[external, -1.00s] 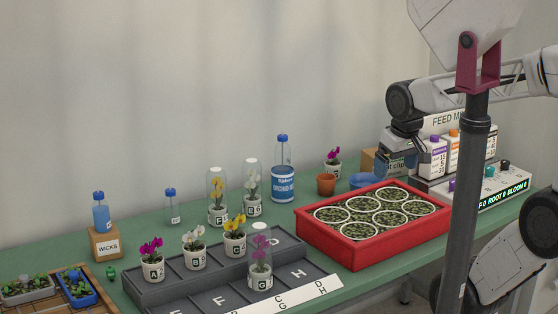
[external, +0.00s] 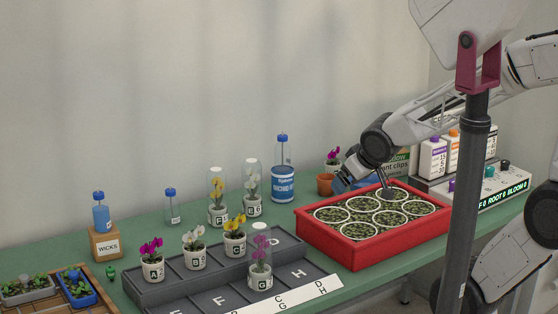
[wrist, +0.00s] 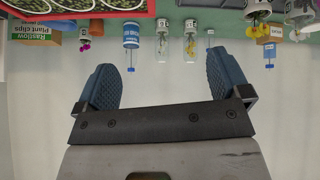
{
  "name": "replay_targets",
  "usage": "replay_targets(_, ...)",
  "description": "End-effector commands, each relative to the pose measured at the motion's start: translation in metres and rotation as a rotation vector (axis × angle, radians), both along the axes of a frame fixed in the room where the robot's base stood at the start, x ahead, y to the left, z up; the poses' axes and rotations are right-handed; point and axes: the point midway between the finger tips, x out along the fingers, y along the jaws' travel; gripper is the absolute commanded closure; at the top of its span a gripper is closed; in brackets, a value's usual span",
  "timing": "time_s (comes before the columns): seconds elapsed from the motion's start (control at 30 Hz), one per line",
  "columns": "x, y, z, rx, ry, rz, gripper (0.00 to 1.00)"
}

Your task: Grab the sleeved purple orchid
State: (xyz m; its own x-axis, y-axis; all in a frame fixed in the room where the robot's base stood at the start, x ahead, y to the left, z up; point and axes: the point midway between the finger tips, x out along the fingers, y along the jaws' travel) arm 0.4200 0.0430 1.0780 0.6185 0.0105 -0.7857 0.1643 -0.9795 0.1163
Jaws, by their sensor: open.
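The sleeved purple orchid (external: 261,257) stands upright in a white pot marked G, inside a clear sleeve. It is on the dark lettered tray (external: 205,302), in front of the raised step. I cannot make it out in the wrist view.
A red tray (external: 345,257) of round pots lies right of the orchid. Bare potted orchids (external: 195,249) stand on the step left of it. Two sleeved orchids (external: 252,196), a blue-labelled bottle (external: 283,182) and a terracotta pot (external: 326,184) stand behind.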

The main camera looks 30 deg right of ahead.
Motion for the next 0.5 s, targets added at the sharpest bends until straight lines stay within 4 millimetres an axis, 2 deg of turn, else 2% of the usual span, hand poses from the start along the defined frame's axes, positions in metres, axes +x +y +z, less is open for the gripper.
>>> replay_targets(0.23,0.026,0.050,-0.027,0.046,-0.176,0.171,0.05)
replay_targets(0.5,0.031,0.114,-0.053,0.162,-0.335,0.387,0.05)
